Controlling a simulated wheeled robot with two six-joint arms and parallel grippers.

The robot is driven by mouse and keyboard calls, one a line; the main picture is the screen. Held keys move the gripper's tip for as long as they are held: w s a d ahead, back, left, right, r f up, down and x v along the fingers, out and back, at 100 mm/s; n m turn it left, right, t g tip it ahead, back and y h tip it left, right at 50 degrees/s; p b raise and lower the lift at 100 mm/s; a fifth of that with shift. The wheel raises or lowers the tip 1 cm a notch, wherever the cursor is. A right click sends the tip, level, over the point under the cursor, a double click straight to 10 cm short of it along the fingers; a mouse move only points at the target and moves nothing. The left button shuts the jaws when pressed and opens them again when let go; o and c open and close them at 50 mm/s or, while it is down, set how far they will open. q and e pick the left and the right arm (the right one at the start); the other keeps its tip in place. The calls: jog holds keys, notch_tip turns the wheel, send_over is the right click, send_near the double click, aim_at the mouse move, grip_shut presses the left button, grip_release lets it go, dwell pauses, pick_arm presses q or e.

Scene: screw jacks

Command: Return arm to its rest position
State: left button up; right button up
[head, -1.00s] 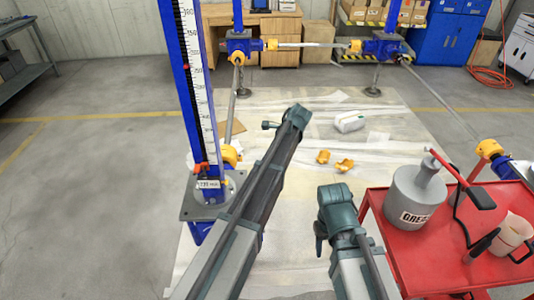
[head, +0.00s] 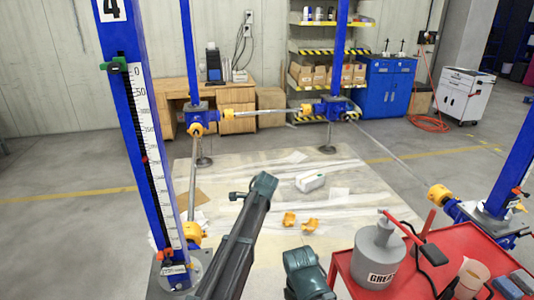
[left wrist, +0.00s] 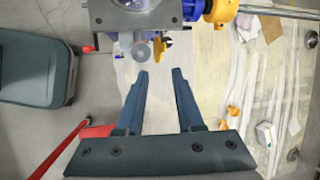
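My left arm (head: 245,230) reaches up from the bottom of the head view, in front of the sheeted floor. Its gripper cannot be made out there. In the left wrist view my left gripper (left wrist: 160,75) is open, with two dark fingers apart and nothing between them. Beyond its fingertips is a blue and grey jack part with a yellow piece (left wrist: 222,10) beside it. A dark teal part of my right arm (head: 305,275) shows at the bottom of the head view. My right gripper is out of view.
A blue jack column with a scale (head: 150,150) stands left of my left arm. A red cart (head: 448,252) with a grey grease can (head: 378,258) stands at the right. Yellow pieces (head: 289,219) and a white bottle (head: 310,181) lie on the floor sheet (head: 345,190).

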pick_arm(q)
jog(key=s+d+f+n+h, duration=0.1)
jog(key=s+d+n, duration=0.3)
jog(key=s, duration=1.2)
jog(key=s+d+f+n+g+h, duration=0.1)
jog(key=s+d+n, duration=0.4)
jog(key=s, duration=1)
jog(key=shift+s+d+n+h, duration=0.15)
jog(key=shift+s+n+h, duration=0.2)
jog(key=shift+n+h, duration=0.4)
jog(key=shift+d, duration=0.15)
